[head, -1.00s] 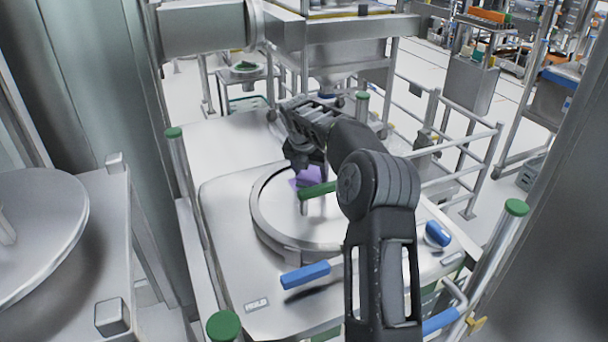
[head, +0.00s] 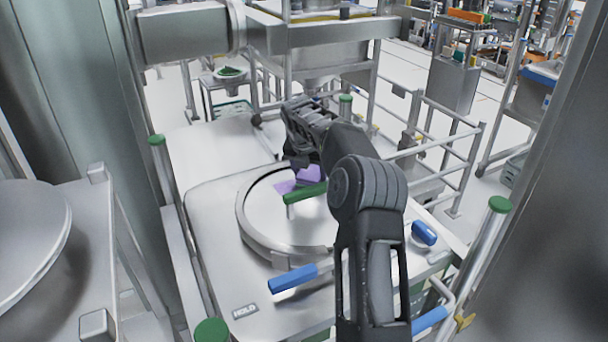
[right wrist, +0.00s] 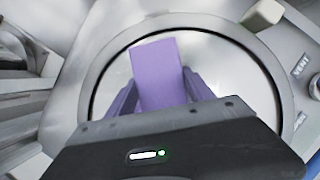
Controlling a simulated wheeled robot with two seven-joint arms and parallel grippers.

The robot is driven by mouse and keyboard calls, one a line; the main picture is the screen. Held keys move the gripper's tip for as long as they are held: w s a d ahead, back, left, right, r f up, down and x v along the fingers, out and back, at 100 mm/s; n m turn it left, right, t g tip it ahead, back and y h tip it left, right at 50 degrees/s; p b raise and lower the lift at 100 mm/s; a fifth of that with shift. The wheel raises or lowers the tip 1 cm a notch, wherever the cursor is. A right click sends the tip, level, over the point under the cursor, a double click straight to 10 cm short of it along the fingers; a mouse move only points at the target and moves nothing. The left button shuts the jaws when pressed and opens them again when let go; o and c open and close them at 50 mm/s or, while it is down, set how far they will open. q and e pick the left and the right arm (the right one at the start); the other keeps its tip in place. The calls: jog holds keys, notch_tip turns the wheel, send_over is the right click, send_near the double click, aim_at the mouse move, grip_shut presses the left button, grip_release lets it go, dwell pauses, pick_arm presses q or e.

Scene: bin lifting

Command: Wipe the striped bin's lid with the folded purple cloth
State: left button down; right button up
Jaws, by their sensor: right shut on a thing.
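The folded purple cloth (head: 285,187) is held by my right gripper (head: 303,172) at the far part of a round metal lid (head: 262,222). In the head view it sits just behind the lid's green handle (head: 300,195). In the right wrist view, the cloth (right wrist: 158,72) sticks out between the fingers over the pale round lid (right wrist: 205,50). It appears to be on or very close to the surface; I cannot tell if it touches. No stripes show on this bin. My left gripper is out of view.
A blue handle (head: 293,278) projects at the lid's near edge, and a blue knob (head: 424,233) stands at the right. Green-capped posts (head: 499,204) and rails surround the platform. Another round metal lid (head: 35,225) is at the left. A hopper frame (head: 320,45) stands behind.

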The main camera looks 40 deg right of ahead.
aim_at(298, 176)
jog(key=shift+f, duration=0.1)
dwell(0.6)
jog(key=shift+w+a, duration=0.3)
jog(key=shift+a, duration=0.6)
jog(key=shift+w+a, duration=0.25)
jog(key=shift+a, duration=0.65)
jog(key=shift+a, duration=0.1)
jog(key=shift+w+a, duration=0.3)
jog(key=shift+a, duration=0.55)
jog(key=shift+w+a, duration=0.25)
jog(key=shift+a, duration=0.6)
jog(key=shift+w+a, duration=0.3)
jog(key=shift+a, duration=0.65)
jog(key=shift+w+a, duration=0.3)
jog(key=shift+a, duration=0.6)
jog(key=shift+r, duration=3.1)
